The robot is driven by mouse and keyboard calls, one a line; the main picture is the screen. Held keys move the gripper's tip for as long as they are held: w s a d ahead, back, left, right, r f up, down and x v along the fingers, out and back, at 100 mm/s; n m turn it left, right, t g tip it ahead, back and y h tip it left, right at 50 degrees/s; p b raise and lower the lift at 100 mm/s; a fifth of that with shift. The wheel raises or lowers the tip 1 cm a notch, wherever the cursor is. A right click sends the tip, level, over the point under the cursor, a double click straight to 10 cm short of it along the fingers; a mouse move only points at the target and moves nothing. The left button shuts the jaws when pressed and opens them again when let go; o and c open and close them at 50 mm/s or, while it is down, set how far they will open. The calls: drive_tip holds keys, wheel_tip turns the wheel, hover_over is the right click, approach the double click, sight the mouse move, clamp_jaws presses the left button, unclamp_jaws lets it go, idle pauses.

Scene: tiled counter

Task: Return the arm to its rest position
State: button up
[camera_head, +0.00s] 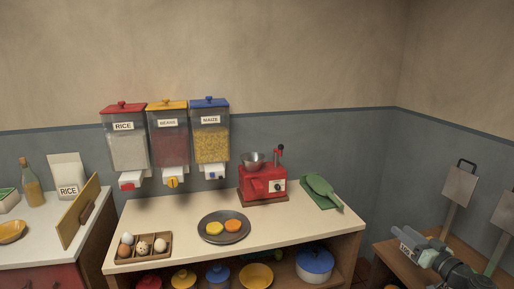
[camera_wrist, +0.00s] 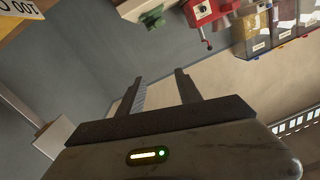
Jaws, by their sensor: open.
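My gripper (camera_head: 402,239) shows at the lower right of the head view, in front of the right-hand wooden counter. In the wrist view my gripper (camera_wrist: 160,76) has its two dark fingers apart with nothing between them. My grey arm runs from it to the lower right edge of the head view. The wrist view is turned over, with the wall behind the fingers.
The middle counter (camera_head: 140,220) holds a red grinder (camera_head: 262,183), a green scoop-like item (camera_head: 322,188), a dark plate (camera_head: 223,239) and an egg box (camera_head: 143,258). Three dispensers hang above. Two grey panels on posts (camera_head: 459,187) stand right, near my arm.

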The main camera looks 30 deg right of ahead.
drive_tip(key=w+a+f+n+g+y+b, duration=0.1)
drive_tip(key=w+a+f+g+y+b, duration=0.15)
drive_tip(key=w+a+f, duration=0.6)
drive_tip(key=w+a+f+n+g+y+b, duration=0.1)
drive_tip(key=w+a+f+g+y, duration=0.35)
drive_tip(key=a, duration=0.65)
drive_tip(key=w+a+f+n+g+y+b, duration=0.1)
drive_tip(key=w+a+f+g+y, duration=0.1)
drive_tip(key=w+a+f, duration=0.6)
drive_tip(key=a+f+n+g+h+b, duration=0.1)
drive_tip(key=a+f+g+h+b, duration=0.4)
drive_tip(key=a, duration=1)
drive_tip(key=a+f+n+g+h, duration=0.1)
drive_tip(key=a+f+g, duration=0.3)
drive_tip(key=a+f, duration=0.75)
drive_tip(key=a+r+p, duration=0.3)
drive_tip(key=r+p, duration=2.3)
drive_tip(key=r, duration=0.4)
drive_tip(key=shift+w+r+p, duration=0.3)
drive_tip(key=shift+w+r, duration=0.05)
